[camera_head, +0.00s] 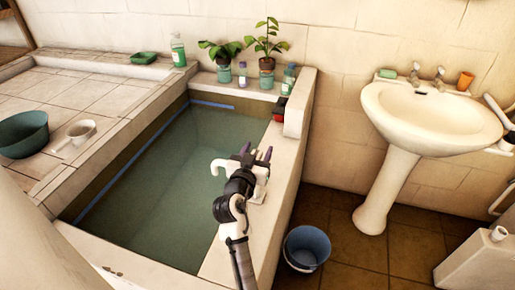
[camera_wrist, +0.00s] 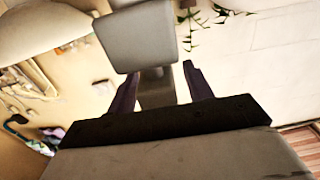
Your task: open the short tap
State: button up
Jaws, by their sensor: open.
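Two small metal taps stand on the back ledge of the white washbasin (camera_head: 430,120): a left tap (camera_head: 414,71) and a right tap (camera_head: 438,76). The left one looks slightly lower, but they are too small to be sure which is the short tap. My gripper (camera_head: 257,152) is open and empty above the inner edge of the water tub, well left of the basin and taps. In the wrist view its two dark purple fingers (camera_wrist: 162,70) stand apart, with a blurred pale grey block (camera_wrist: 135,38) beyond them. I cannot make out either tap there.
The green-water tub (camera_head: 300,150) has a raised end wall near the plants (camera_head: 267,45) and bottles (camera_head: 288,80). A red-black item (camera_head: 280,109) lies on its rim. A blue bucket (camera_head: 306,247) stands on the floor. An orange cup (camera_head: 465,81) and green soap (camera_head: 387,74) flank the taps.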

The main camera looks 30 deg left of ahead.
jog(key=shift+w, duration=0.15)
jog(key=shift+c, duration=0.3)
jog(key=c, duration=0.9)
